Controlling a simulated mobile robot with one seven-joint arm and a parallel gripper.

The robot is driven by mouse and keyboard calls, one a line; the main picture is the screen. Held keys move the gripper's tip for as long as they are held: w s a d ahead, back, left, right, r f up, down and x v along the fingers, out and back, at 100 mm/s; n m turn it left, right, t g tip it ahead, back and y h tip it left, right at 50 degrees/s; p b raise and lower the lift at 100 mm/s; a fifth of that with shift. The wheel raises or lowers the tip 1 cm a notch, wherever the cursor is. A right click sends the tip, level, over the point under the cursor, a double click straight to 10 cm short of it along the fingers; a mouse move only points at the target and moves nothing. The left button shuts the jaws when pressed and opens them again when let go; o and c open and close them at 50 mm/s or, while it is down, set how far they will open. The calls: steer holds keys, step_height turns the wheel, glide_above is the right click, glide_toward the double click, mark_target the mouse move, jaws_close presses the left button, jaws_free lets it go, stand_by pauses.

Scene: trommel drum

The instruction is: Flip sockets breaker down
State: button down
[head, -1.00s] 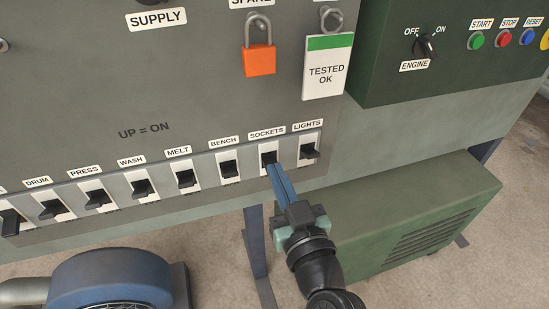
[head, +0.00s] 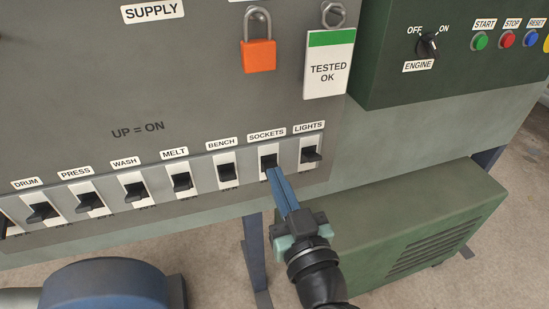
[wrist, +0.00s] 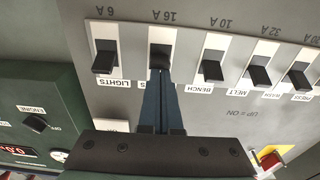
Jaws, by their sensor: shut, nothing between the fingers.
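The sockets breaker (head: 268,160) is a black lever on a white plate under its SOCKETS label, between the bench breaker (head: 226,170) and the lights breaker (head: 311,155). My gripper (head: 270,171) is shut and empty, its blue fingertips at the lower part of the sockets lever. In the wrist view, which is upside down, the fingertips (wrist: 158,76) lie against or just in front of the sockets lever (wrist: 160,56), under the 16 A mark, and hide part of it. I cannot tell clearly whether the lever stands up or down, or whether the tips touch it.
Wash (head: 135,190), melt (head: 182,181) and other breakers line the panel to the left. A green cabinet (head: 400,235) stands below right, a blue rounded housing (head: 105,284) below left.

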steer(key=shift+f+t+y+b, duration=0.35)
steer(key=shift+t+b, duration=0.65)
steer(key=shift+b, duration=3.35)
stand_by(3.6)
